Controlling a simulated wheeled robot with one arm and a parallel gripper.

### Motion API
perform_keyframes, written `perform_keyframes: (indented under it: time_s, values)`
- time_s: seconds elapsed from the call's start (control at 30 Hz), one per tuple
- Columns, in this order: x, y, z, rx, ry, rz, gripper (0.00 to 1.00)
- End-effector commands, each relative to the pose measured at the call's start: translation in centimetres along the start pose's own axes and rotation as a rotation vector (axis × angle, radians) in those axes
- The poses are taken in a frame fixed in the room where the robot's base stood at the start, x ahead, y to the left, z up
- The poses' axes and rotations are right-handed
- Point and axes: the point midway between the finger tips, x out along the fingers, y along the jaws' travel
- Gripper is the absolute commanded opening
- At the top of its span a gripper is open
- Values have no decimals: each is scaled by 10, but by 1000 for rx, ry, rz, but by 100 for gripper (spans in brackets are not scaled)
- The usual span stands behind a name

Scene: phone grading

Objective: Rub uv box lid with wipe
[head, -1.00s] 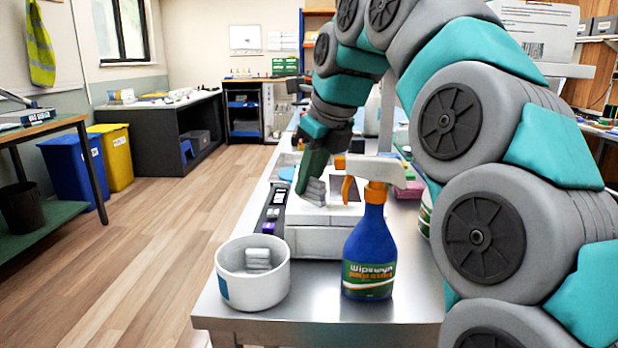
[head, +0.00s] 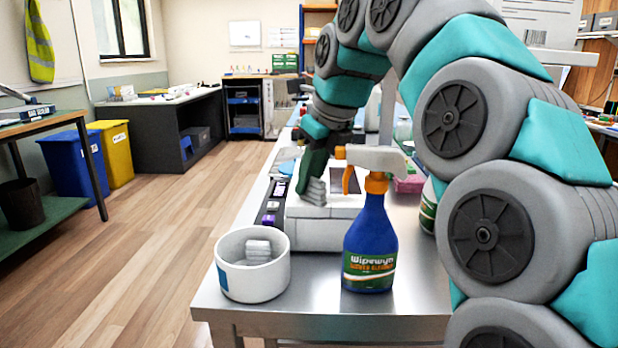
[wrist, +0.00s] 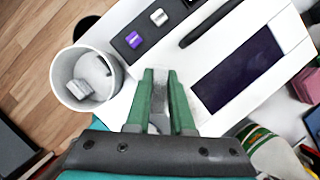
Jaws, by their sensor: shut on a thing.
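The UV box (head: 325,232) is a white box on the steel bench, with a dark window in its lid. In the wrist view the white lid (wrist: 205,115) and its dark purple window (wrist: 238,68) lie beneath and to the right of my fingers. My gripper (wrist: 160,75), with green fingers, is shut on a pale grey wipe (head: 313,191). The wipe is at the lid's left part in the head view; contact looks likely but is not clear. The wipe shows only partly between the fingers in the wrist view (wrist: 160,97).
A white round tub (head: 232,282) holding folded wipes (head: 259,251) stands at the bench's front left. A blue spray bottle (head: 370,245) with an orange-and-white head stands in front of the box. A black strip with small coloured items (head: 272,203) lies along the box's left side.

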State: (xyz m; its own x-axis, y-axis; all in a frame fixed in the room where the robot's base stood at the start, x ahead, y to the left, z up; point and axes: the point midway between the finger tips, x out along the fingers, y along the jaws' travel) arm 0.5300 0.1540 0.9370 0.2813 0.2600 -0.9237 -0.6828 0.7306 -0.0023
Motion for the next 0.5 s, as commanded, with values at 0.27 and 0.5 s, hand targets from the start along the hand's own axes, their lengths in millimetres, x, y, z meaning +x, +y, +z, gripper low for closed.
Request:
perform_keyframes:
  time_s: [0.27, 0.5]
  values:
    - [-6, -13, -12, 2, 1, 0, 0]
    - [-10, -24, -22, 1, 2, 1, 0]
